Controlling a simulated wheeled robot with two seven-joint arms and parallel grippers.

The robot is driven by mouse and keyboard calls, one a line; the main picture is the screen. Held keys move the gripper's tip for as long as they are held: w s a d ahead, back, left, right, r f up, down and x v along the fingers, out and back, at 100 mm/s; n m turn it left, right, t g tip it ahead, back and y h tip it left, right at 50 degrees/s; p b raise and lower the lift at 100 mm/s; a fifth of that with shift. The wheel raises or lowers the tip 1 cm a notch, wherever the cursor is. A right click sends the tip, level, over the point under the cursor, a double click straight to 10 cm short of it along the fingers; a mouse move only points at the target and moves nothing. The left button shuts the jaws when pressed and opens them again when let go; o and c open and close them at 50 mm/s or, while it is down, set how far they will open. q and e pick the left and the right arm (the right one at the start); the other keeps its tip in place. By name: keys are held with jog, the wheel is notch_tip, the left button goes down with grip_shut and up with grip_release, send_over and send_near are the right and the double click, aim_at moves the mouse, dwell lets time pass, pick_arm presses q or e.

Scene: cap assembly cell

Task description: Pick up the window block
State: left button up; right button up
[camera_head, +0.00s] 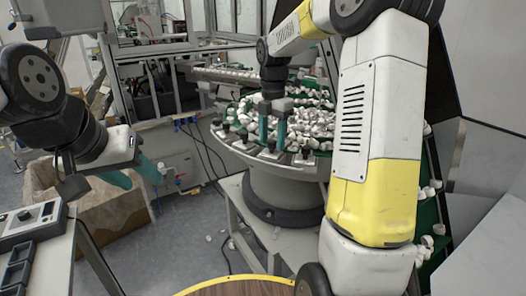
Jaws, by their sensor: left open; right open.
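I cannot tell for certain which thing is the window block. Small dark blocks on pale bases sit along the near rim of the round feeder, one of them a dark block (244,136) left of my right gripper. My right gripper (272,138) points down over this rim, its two teal fingers apart. A dark block low between its fingertips is partly hidden; whether they touch it is unclear. My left gripper (136,177) hangs at the left, its teal fingers apart and empty, above a cardboard box and well away from the feeder.
The round feeder (285,182) holds many white caps on green. The cardboard box (108,218) stands on the floor at left. A bench with a control box (30,222) is at lower left. A wooden round top (238,289) shows at the bottom. My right arm hides the feeder's right side.

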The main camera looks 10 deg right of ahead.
jog(key=shift+f, duration=0.2)
grip_shut()
jog(key=shift+r, duration=0.1)
